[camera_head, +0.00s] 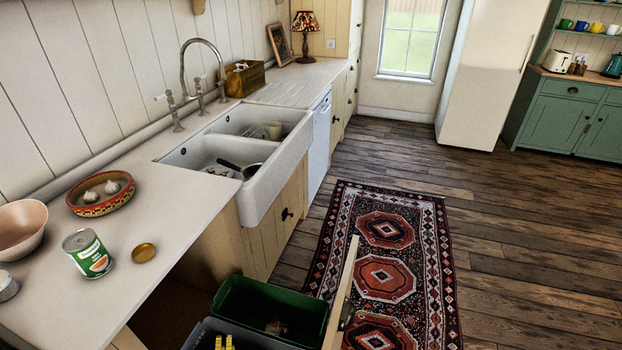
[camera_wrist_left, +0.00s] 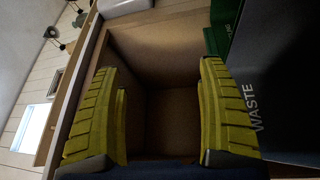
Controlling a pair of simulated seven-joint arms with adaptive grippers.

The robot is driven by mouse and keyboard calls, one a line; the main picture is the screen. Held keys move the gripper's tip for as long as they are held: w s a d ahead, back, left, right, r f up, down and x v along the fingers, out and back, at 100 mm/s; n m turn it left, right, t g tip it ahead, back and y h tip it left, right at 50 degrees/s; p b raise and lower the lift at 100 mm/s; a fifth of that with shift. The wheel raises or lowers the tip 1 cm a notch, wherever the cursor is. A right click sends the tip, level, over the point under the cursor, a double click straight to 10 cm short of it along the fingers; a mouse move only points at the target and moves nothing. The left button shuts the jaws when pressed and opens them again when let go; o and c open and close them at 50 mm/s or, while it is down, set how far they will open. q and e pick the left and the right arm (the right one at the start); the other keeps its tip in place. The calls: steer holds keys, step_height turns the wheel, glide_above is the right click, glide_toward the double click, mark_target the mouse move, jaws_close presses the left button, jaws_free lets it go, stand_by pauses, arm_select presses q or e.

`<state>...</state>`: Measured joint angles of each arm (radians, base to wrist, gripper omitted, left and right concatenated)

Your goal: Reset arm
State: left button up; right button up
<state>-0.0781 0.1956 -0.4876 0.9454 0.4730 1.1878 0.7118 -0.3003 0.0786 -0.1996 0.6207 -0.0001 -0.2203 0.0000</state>
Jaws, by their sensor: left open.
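My left gripper (camera_head: 224,343) shows only as yellow fingertips at the bottom edge of the head view, over the dark grey bin. In the left wrist view its two yellow ribbed fingers (camera_wrist_left: 160,110) are spread wide apart with nothing between them. They face the empty brown inside of an open cabinet (camera_wrist_left: 165,60). The dark grey bin (camera_wrist_left: 285,75) marked "WASTE" stands close beside the right-hand finger. My right gripper is in neither view.
A green bin (camera_head: 263,300) stands beside the grey bin (camera_head: 203,335), with an open cabinet door (camera_head: 341,300) to its right. A rug (camera_head: 420,235) covers the floor.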

arm_select(q)
steer(key=s+a+f+m+g+h, duration=0.2)
steer(key=s+a+f+m, duration=0.4)
steer(key=m, duration=0.6)
steer(key=s+a+f+m+g+h, duration=0.15)
steer(key=s+f+m, duration=0.25)
steer(key=s+m, duration=0.55)
steer(key=s+d+f+m+g, duration=0.1)
steer(key=s+d+f+g, duration=0.1)
steer(key=s+f+g, duration=0.35)
steer(key=s+d+f+m+g, duration=0.1)
steer(key=s+d+f+g, duration=0.15)
steer(key=s+f, duration=0.55)
steer(key=s+d+f+g, duration=0.2)
steer(key=s+f+g, duration=0.1)
steer(key=s, duration=0.3)
steer(key=s+d+f+n+g, duration=0.1)
steer(key=s+d+f+g, duration=0.1)
steer(key=s+f, duration=0.3)
steer(key=shift+s+f+g+y, duration=0.3)
steer(key=shift+s+g+y, duration=0.25)
steer(key=shift+s, duration=0.6)
